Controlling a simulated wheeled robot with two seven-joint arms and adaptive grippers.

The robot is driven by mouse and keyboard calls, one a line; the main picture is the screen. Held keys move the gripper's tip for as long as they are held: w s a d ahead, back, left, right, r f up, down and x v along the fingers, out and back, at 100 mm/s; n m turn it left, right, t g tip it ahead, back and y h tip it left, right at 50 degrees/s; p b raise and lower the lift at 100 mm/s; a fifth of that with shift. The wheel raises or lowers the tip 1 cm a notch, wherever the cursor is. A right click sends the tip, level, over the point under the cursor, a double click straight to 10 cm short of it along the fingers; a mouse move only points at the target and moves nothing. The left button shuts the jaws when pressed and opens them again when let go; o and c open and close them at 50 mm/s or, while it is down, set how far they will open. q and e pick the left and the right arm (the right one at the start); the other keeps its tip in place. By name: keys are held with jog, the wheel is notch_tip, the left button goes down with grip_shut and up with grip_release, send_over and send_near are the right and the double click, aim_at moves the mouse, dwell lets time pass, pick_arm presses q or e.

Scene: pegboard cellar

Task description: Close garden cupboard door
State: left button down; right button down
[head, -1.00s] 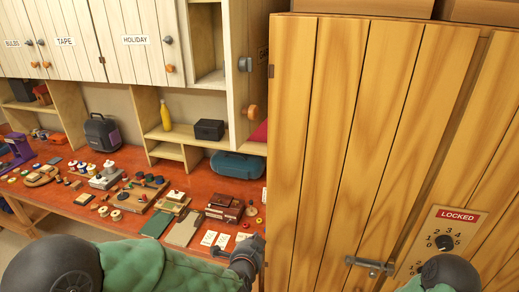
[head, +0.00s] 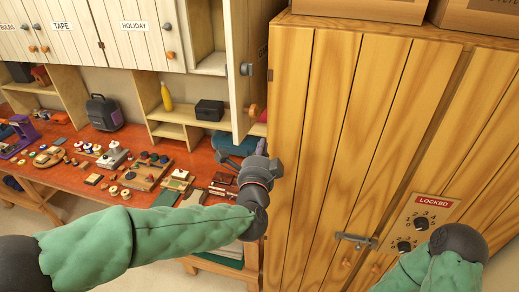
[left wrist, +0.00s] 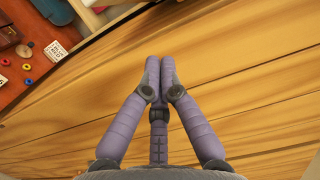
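An upper cabinet door (head: 240,75), pale and planked, stands swung open and is seen nearly edge-on. Its label is turned away and cannot be fully read, so I cannot confirm it is the garden door. The open compartment (head: 206,35) is left of it. My right gripper is not in view.
A tall wooden locker (head: 335,110) with a LOCKED dial panel (head: 420,222) fills the right side, close to my left gripper.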

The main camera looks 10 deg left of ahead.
pick_arm(q)
jog(key=w+a+p, duration=0.1)
jog(key=w+a, duration=0.3)
jog(key=w, duration=0.2)
jog(key=shift+w+a, duration=0.3)
jog(key=shift+a, duration=0.2)
